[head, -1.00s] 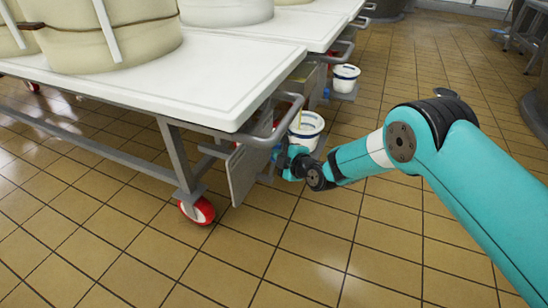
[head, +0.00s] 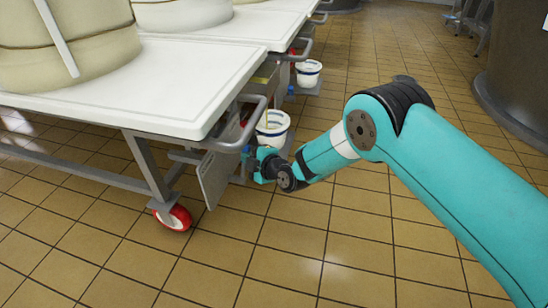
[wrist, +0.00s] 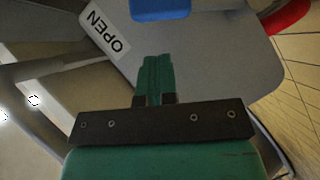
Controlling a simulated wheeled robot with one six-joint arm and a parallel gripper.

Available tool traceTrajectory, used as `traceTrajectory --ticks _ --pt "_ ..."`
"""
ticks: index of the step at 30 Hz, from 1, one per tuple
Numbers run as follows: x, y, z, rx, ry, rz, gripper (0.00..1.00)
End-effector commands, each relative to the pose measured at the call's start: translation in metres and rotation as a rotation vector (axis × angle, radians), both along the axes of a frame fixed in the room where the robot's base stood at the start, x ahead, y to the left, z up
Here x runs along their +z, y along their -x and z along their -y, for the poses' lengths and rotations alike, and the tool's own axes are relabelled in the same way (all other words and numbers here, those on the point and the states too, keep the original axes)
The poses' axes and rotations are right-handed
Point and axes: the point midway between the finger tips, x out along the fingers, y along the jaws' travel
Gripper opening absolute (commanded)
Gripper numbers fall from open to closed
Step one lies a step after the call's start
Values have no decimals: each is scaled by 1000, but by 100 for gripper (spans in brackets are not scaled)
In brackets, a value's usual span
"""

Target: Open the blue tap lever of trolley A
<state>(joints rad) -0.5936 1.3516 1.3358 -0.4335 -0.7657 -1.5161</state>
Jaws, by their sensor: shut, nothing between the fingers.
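My gripper (wrist: 157,82) is shut and empty in the wrist view, its teal fingers pointing at a grey plate (wrist: 225,62). An OPEN label (wrist: 105,33) is on the plate, left of the fingertips. A blue part (wrist: 160,9), probably the tap lever, is cut off by the top edge, with a gap between it and the fingertips. In the head view my gripper (head: 254,165) is beside the grey end plate (head: 216,178) of the near trolley (head: 130,105). A small blue bit (head: 246,149) shows there; most of the lever is hidden. No letter A is visible.
A second bucket (head: 308,73) is farther back. A trolley handle (head: 247,128) juts out nearby. A red part (wrist: 287,18) shows in the wrist view. Tiled floor on the right is free up to a dark vat (head: 518,75).

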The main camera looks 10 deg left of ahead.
Motion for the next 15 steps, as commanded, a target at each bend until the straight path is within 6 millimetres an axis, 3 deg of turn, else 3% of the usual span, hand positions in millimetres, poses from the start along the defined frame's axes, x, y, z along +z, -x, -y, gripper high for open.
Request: traceTrajectory --ticks 1,9,15 --pt "11 7 11 0 2 -6 0" --pt "26 37 63 -13 1 -5 0" --pt "31 51 80 -10 0 -2 0"
